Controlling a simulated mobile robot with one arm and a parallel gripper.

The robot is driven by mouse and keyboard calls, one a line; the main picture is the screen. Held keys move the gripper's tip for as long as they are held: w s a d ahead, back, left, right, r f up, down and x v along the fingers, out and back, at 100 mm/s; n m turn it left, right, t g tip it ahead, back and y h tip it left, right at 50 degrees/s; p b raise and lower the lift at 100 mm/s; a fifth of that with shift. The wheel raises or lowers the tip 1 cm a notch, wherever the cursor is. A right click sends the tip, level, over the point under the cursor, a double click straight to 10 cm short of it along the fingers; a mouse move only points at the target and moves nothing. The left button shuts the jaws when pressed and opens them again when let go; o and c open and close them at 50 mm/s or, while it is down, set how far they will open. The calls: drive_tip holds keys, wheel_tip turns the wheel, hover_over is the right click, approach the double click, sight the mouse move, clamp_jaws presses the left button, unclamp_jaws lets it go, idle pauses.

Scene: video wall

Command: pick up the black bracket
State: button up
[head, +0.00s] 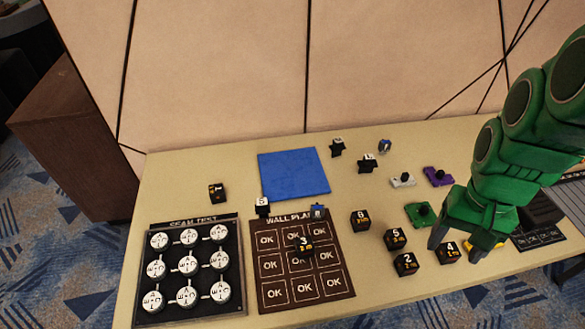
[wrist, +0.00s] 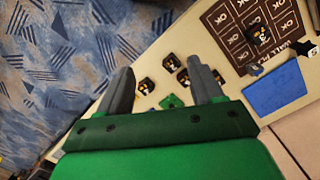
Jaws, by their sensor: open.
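My gripper (head: 460,242) is open and empty at the right front of the table, close to the black cube marked 4 (head: 448,253). In the wrist view its two fingers (wrist: 162,78) are spread apart. I cannot single out the black bracket with certainty. Small black pieces with white labelled tops stand at the back (head: 337,148), at the back centre (head: 367,164) and left of centre (head: 263,208). White (head: 402,180), purple (head: 438,177) and green (head: 417,216) brackets with black knobs lie right of centre. The arm hides part of the right side.
Several numbered black cubes, such as cube 5 (head: 396,239), stand near the front. A blue mat (head: 293,175), a brown wall-plan board (head: 268,288) and a black tray of white discs (head: 173,313) lie left. A wall (head: 230,70) closes the back.

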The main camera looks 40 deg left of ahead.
drive_tip(key=w+a+f+n, duration=0.25)
drive_tip(key=w+a, duration=0.35)
drive_tip(key=a, duration=0.4)
drive_tip(key=n+t, duration=0.1)
drive_tip(key=n, duration=0.3)
hover_over(263, 209)
drive_tip(key=w, duration=0.1)
drive_tip(key=f, duration=1.9)
drive_tip(key=shift+w+a+f, duration=0.15)
drive_tip(key=shift+a, duration=0.2)
drive_tip(key=shift+a+f, duration=0.15)
drive_tip(key=shift+f, duration=0.25)
drive_tip(key=shift+s+f, duration=0.2)
drive_tip(key=shift+f, duration=3.4)
drive_tip(key=c, duration=1)
